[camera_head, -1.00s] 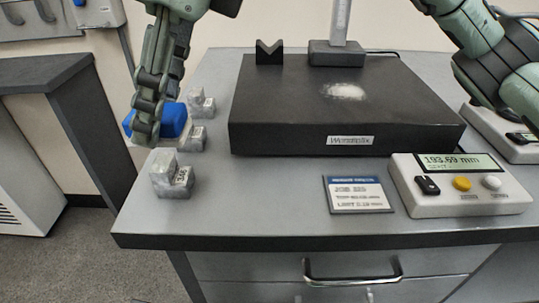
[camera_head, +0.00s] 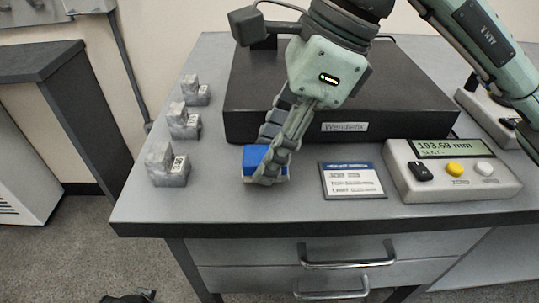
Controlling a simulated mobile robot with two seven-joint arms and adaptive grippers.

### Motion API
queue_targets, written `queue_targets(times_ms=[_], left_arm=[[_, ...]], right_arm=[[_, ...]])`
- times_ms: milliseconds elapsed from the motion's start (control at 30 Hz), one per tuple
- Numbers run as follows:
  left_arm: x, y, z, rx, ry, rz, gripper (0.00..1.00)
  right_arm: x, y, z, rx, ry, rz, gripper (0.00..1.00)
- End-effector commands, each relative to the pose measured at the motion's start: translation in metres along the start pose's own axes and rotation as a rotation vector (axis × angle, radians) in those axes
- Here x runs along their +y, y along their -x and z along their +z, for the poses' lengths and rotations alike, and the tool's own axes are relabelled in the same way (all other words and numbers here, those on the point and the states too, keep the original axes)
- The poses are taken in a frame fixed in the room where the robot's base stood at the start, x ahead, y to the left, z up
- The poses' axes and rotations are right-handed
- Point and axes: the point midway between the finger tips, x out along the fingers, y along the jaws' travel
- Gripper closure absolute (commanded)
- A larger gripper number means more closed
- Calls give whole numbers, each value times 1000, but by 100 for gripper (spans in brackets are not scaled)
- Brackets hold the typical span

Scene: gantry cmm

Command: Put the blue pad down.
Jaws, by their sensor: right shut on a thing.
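The blue pad (camera_head: 253,157) is a small blue block with a pale layer showing beneath it. It is at the front left of the black surface plate, over the grey bench top (camera_head: 240,210). My right gripper (camera_head: 266,168) reaches down from the upper right and is shut on the pad. The fingers cover its right part. The pad is low, but I cannot tell whether it touches the bench.
Three grey stepped blocks (camera_head: 169,164) stand along the bench's left side. The black surface plate (camera_head: 400,119) lies behind the pad. A job card (camera_head: 350,180) and a readout box (camera_head: 452,171) are to the right. Bare bench lies left and in front of the pad.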

Motion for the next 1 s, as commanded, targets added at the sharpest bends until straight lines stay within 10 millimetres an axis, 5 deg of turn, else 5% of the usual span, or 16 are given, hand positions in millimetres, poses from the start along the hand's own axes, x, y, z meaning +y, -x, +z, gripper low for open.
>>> queue_targets(times_ms=[133,667,700,833,1000], left_arm=[[0,-3,-1,0,1,0,28],[-3,2,1,-5,-1,-6,28],[-3,6,1,-3,-1,-7,28],[-4,6,3,-6,-2,-8,28],[-4,4,5,-11,-2,-8,28]], right_arm=[[0,-18,-8,0,-1,1,90],[0,-22,-9,-1,0,-1,90],[0,-21,-8,0,0,-1,57],[0,-21,-8,0,-1,0,41],[0,-21,-8,0,0,0,41]])
